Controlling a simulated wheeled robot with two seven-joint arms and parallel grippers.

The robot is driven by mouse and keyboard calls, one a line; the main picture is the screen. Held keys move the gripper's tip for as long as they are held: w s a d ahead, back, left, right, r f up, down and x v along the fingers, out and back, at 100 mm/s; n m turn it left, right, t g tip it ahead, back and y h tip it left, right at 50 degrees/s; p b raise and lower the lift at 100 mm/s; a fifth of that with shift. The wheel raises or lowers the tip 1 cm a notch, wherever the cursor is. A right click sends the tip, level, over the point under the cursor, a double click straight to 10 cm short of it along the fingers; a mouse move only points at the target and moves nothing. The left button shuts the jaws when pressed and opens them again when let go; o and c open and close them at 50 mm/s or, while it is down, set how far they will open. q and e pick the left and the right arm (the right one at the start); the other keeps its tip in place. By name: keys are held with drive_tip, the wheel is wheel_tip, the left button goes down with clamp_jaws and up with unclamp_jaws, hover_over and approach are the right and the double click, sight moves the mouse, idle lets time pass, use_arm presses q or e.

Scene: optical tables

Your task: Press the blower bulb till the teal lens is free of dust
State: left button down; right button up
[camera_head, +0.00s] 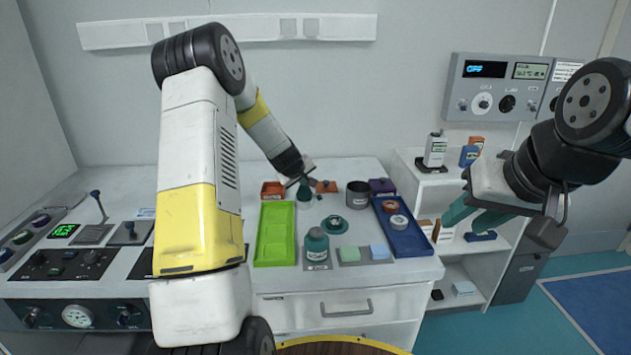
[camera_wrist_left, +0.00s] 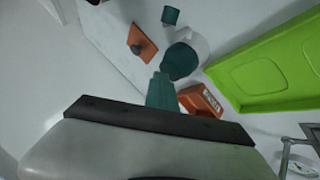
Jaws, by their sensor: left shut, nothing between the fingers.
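My left gripper (camera_head: 304,181) is shut and empty, pointing down at the back of the bench. Its teal fingertips (camera_wrist_left: 158,78) show in the left wrist view beside a round dark-teal bulb-like thing (camera_wrist_left: 180,61), seemingly the blower bulb; I cannot tell whether they touch. The bulb (camera_head: 305,194) is partly hidden by the gripper in the head view. A teal round piece with a dark centre (camera_head: 334,224) lies in front of it; I cannot make out a lens or dust on it. My right gripper (camera_head: 474,217) is open and empty, off to the right.
A green tray (camera_head: 265,250) lies left of the bulb, a blue tray (camera_head: 412,241) to the right. A teal jar (camera_head: 316,246) stands at the front. A metal cup (camera_head: 357,194), purple box (camera_head: 382,187), orange box (camera_head: 272,190) and orange pad (camera_wrist_left: 136,37) crowd the back.

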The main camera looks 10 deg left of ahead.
sight(304, 188)
idle(0.4)
use_arm(q)
drive_tip(key=shift+r, duration=1.25)
drive_tip(key=shift+r, duration=0.1)
wheel_tip(304, 188, up, 5)
drive_tip(key=shift+f, duration=0.1)
idle(0.3)
